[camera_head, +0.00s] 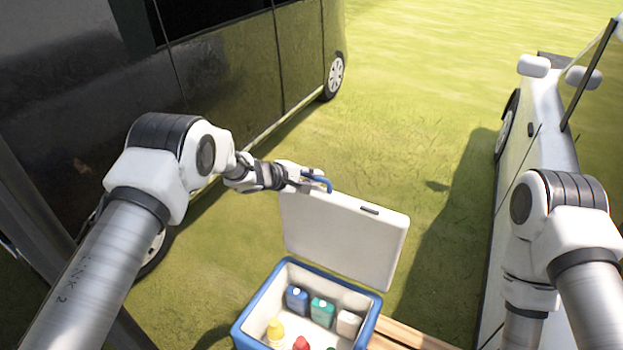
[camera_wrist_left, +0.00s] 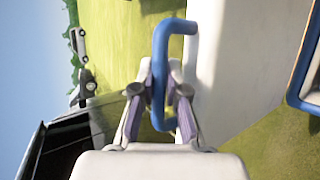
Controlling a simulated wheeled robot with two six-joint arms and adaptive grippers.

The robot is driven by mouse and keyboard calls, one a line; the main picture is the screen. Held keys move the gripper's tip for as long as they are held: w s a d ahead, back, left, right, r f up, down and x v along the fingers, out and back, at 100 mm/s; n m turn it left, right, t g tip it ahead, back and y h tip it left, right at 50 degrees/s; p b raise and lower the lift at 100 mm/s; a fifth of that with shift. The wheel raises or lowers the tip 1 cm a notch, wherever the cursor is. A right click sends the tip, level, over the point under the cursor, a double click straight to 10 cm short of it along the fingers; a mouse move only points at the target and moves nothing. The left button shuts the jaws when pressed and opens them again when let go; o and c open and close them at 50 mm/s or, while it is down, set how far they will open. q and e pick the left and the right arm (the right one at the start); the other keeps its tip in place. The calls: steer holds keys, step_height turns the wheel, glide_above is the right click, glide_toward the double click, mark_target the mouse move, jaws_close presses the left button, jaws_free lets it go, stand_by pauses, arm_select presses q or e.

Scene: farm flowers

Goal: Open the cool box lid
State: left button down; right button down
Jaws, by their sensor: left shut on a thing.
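The cool box (camera_head: 253,312) is blue outside and white inside, low in the head view. Its white lid (camera_head: 342,238) stands raised, nearly upright, at the box's far edge, so the inside shows. My left gripper (camera_head: 312,184) is at the lid's upper left corner, shut on the blue handle (camera_head: 320,180). In the left wrist view the handle (camera_wrist_left: 160,75) passes between the two fingers (camera_wrist_left: 160,92), with the white lid (camera_wrist_left: 235,70) to its right. My right arm shows at the right of the head view, but its gripper is out of view.
Several bottles and cartons, including a blue carton (camera_head: 297,299) and a green one (camera_head: 322,311), stand in the box. A wooden slatted surface (camera_head: 410,338) shows beside it. A dark van (camera_head: 230,90) stands left, a white vehicle (camera_head: 535,150) right. Open grass (camera_head: 420,90) lies beyond.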

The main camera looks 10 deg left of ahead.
arm_select(q)
steer(key=c, duration=1.2)
jaws_free()
steer(key=shift+s, duration=0.1)
